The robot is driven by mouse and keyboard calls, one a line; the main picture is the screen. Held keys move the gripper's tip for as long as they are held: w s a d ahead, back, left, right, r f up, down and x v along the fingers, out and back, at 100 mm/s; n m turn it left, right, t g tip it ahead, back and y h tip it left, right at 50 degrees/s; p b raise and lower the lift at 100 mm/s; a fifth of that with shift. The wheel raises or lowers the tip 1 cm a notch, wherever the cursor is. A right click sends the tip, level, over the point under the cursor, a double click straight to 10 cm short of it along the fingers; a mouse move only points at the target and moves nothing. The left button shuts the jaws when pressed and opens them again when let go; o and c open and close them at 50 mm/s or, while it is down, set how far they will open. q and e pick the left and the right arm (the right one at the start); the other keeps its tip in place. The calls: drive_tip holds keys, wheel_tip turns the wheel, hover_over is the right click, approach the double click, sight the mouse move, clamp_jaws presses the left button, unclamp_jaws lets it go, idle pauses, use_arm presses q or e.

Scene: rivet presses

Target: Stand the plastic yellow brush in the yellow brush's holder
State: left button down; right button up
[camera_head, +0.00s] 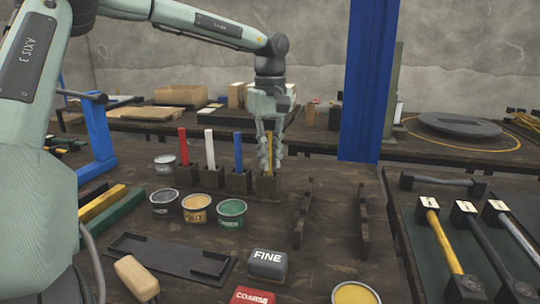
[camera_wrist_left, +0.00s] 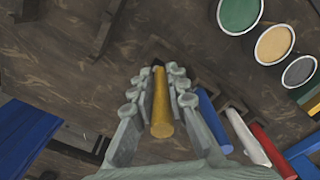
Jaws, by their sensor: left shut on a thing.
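The yellow brush (camera_head: 269,145) is upright between the fingers of my left gripper (camera_head: 270,165), over a dark block-like holder (camera_head: 268,189) at the right end of a row of holders. Its lower end meets or enters the holder's top. I cannot tell how deep it sits, as the fingers cover part of it. In the left wrist view the yellow handle (camera_wrist_left: 161,115) points toward the camera, with the left gripper's fingers (camera_wrist_left: 159,80) closed on both sides of it. My right gripper is not in view.
Red (camera_head: 184,146), white (camera_head: 210,147) and blue (camera_head: 238,151) brushes stand in holders to the left. Several paint cans, including a green one (camera_head: 231,213), sit in front. A dark rack (camera_head: 303,212) stands to the right, and a blue post (camera_head: 368,80) rises behind.

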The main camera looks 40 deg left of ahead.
use_arm(q)
drive_tip(key=shift+f, duration=0.35)
drive_tip(key=c, duration=1.4)
unclamp_jaws()
wheel_tip(320, 180, up, 12)
